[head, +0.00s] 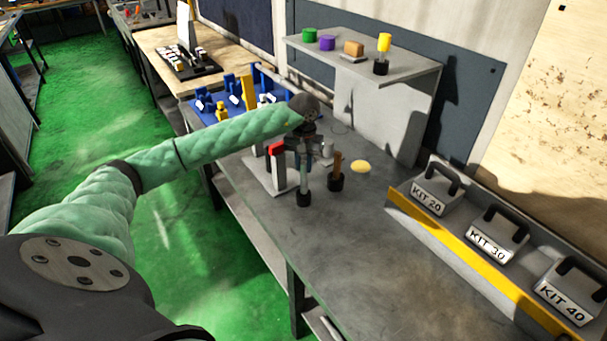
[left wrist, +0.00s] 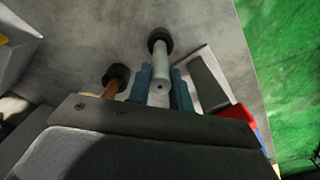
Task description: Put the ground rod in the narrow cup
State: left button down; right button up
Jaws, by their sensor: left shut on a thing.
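The ground rod (head: 304,178) is a pale grey, upright rod, with its lower end at the mouth of a small black cup (head: 303,199). How deep it sits in the cup I cannot tell. In the left wrist view the rod (left wrist: 161,75) shows its end with a small centre hole, and the black cup (left wrist: 159,36) is beyond it. My left gripper (head: 305,156) is shut on the rod's upper part, one finger on each side. A brown rod (head: 337,163) stands in another black cup (head: 335,183) close by on the right. My right gripper is not in view.
A grey stand with a red part (head: 277,149) is just left of the rod. A yellow disc (head: 360,166) lies on the grey table (head: 345,240). Kit boxes (head: 432,195) stand in a yellow-edged rack on the right. The table's front middle is clear.

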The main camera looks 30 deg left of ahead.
aim_at(304, 172)
pick_arm(q)
jog(key=shift+a+f, duration=0.15)
jog(key=shift+f, duration=0.15)
notch_tip(304, 172, down, 3)
jog(key=shift+w+f, duration=0.1)
jog(key=shift+f, duration=0.3)
jog(key=c, duration=1.4)
grip_release()
jog(key=shift+o, duration=0.7)
jog(key=shift+r, duration=0.45)
jog(key=shift+r+b, duration=0.55)
jog(key=shift+r, duration=0.05)
notch_tip(304, 172, up, 9)
jog(key=b, duration=0.4)
jog(key=shift+r, duration=0.6)
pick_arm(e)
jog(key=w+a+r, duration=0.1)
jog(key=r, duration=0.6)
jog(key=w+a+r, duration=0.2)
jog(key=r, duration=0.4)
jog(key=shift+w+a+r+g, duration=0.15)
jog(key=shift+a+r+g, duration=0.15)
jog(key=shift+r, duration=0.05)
